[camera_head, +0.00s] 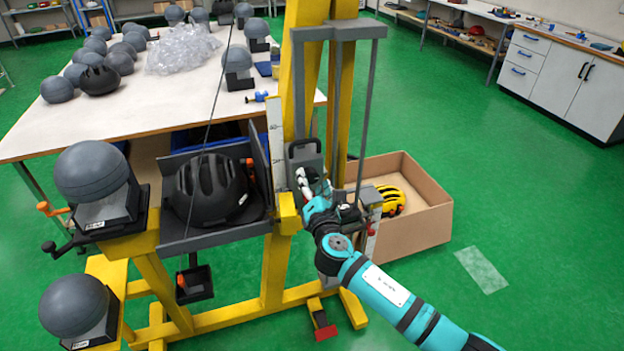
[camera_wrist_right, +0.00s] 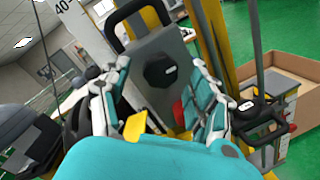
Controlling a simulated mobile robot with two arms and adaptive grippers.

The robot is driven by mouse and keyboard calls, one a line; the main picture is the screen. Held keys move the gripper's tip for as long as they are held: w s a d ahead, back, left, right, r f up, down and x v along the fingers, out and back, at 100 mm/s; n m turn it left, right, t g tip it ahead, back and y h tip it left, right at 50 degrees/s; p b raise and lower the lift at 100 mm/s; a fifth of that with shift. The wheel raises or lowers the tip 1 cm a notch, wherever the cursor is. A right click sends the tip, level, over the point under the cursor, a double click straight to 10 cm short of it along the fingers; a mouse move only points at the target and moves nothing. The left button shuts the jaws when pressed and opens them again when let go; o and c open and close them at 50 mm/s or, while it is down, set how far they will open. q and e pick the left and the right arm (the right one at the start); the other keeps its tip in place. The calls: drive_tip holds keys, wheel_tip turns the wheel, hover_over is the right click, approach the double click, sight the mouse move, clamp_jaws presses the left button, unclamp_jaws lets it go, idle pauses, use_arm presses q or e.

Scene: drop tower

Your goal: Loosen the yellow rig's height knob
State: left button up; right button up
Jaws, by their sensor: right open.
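The yellow rig (camera_head: 280,262) stands in the middle of the head view. In the right wrist view a black many-sided knob (camera_wrist_right: 160,70) sits on the face of a grey carriage plate (camera_wrist_right: 140,48) with a black handle on top. The carriage (camera_head: 305,152) also shows in the head view, but my arm and gripper hide the knob there. My right gripper (camera_head: 309,184) is open in front of the carriage. In the right wrist view its teal-and-white fingers stand left and right of the knob, apart from it. My left gripper is not in view.
A black helmet (camera_head: 212,190) lies in the grey cradle left of the rig's post. Grey headforms (camera_head: 92,171) sit at left. A scale (camera_wrist_right: 68,8) runs beside the carriage.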

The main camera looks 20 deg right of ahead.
drive_tip(key=shift+w, duration=0.65)
drive_tip(key=c, duration=1.1)
drive_tip(key=shift+c, duration=0.2)
